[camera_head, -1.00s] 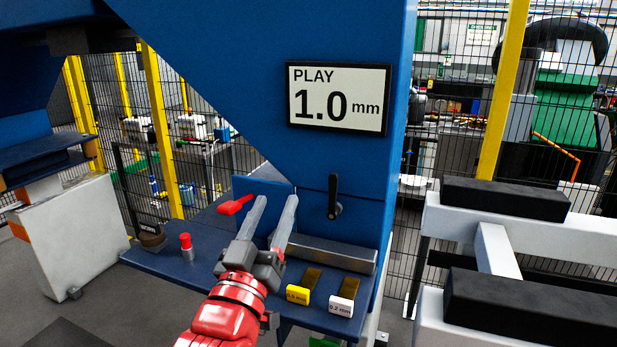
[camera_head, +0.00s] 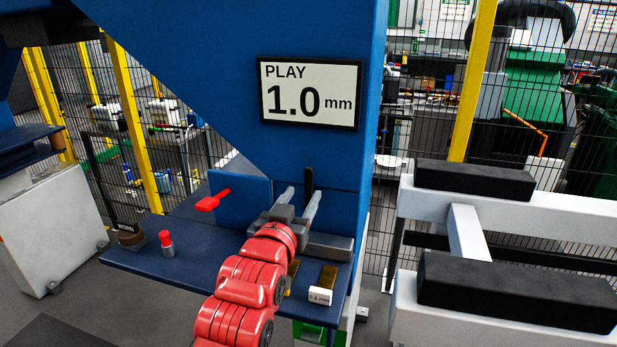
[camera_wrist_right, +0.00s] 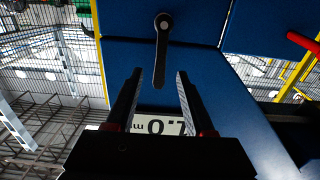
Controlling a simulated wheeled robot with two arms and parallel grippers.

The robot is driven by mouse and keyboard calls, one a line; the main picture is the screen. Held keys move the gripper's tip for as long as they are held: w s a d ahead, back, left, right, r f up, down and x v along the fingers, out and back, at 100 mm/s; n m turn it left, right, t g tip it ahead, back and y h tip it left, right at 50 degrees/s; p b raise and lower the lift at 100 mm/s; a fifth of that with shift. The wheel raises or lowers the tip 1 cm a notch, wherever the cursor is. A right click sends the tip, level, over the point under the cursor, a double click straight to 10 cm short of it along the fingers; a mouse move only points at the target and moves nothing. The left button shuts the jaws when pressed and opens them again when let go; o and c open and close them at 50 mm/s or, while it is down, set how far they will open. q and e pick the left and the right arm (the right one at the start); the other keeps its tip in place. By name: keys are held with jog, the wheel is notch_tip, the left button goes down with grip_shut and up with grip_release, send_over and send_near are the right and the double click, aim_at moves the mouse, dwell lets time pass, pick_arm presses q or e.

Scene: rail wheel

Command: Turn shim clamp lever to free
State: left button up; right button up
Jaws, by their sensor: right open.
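The black lever (camera_head: 309,179) is on the blue column below the PLAY 1.0 mm display (camera_head: 311,92). Its handle points up; its pivot is hidden behind my right gripper in the head view. The right wrist view is upside down and shows the whole lever (camera_wrist_right: 161,50), with the handle end between the fingertips in the picture. My right gripper (camera_head: 302,196) is open, facing the column, with one finger on either side of the lever's line. I see no contact with the lever. My left gripper is not in view.
A red handle (camera_head: 212,200) stands left of the column, and a red-topped pin (camera_head: 166,243) is on the blue shelf (camera_head: 195,265). A white-tagged shim (camera_head: 320,294) lies right of my arm. A grey bar (camera_head: 330,246) is partly hidden. A white frame with black pads (camera_head: 475,180) is at right.

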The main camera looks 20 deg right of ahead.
aim_at(308, 186)
jog(key=p+x, duration=0.1)
jog(key=x, duration=0.4)
jog(key=shift+w+d, duration=0.15)
jog(key=shift+w, duration=0.15)
grip_shut()
dwell(1.2)
